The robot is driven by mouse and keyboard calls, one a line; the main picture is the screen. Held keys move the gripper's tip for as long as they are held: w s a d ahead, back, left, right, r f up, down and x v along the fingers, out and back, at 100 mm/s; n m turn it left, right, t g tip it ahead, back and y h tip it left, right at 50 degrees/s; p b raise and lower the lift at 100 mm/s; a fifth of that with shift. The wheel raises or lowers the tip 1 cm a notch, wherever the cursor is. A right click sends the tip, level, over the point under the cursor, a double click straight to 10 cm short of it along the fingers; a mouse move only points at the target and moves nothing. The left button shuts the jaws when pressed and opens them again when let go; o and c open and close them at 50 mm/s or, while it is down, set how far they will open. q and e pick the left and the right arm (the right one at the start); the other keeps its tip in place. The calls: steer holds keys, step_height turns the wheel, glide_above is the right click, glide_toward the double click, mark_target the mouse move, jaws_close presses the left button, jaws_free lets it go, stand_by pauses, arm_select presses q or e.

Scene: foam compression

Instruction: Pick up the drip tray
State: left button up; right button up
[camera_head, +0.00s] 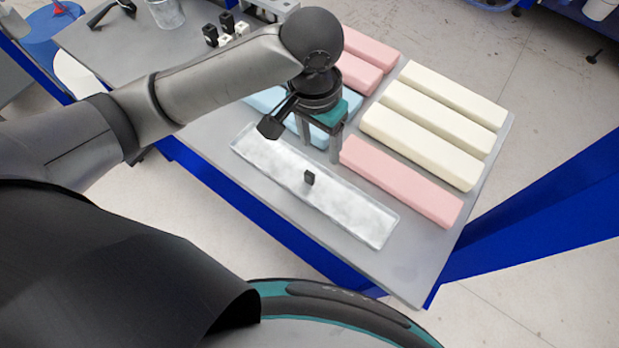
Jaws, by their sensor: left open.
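The drip tray (352,212) is a long, shallow, whitish metal tray lying at a slant near the front edge of the grey table. A small black block (309,178), perhaps a handle, stands at about its middle. My left gripper (322,152) is open, with its fingers pointing down. In the picture it is just above the tray's back edge, beside the near pink foam block. I see nothing between its fingers, and whether they touch anything is unclear. My right gripper is not in view.
A pink foam block (402,181) lies close behind the tray. Cream foam blocks (420,146), more pink ones (360,72) and blue ones (268,98) lie farther back. A clear beaker (166,13) and small black and white pieces (226,30) stand at the back left.

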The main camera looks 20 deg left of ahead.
arm_select(q)
steer(key=a, duration=0.2)
steer(key=b, duration=0.1)
glide_above(309, 173)
steer(key=shift+y, duration=0.4)
steer(key=f, duration=0.8)
steer(key=shift+s+d+f, duration=0.15)
steer(key=shift+d+f, duration=0.1)
steer(key=shift+f, duration=0.15)
steer(key=f, duration=0.2)
steer(key=f+b, duration=0.1)
steer(key=f, duration=0.2)
steer(key=shift+a+f, duration=0.2)
steer(key=shift+f, duration=0.1)
jaws_close()
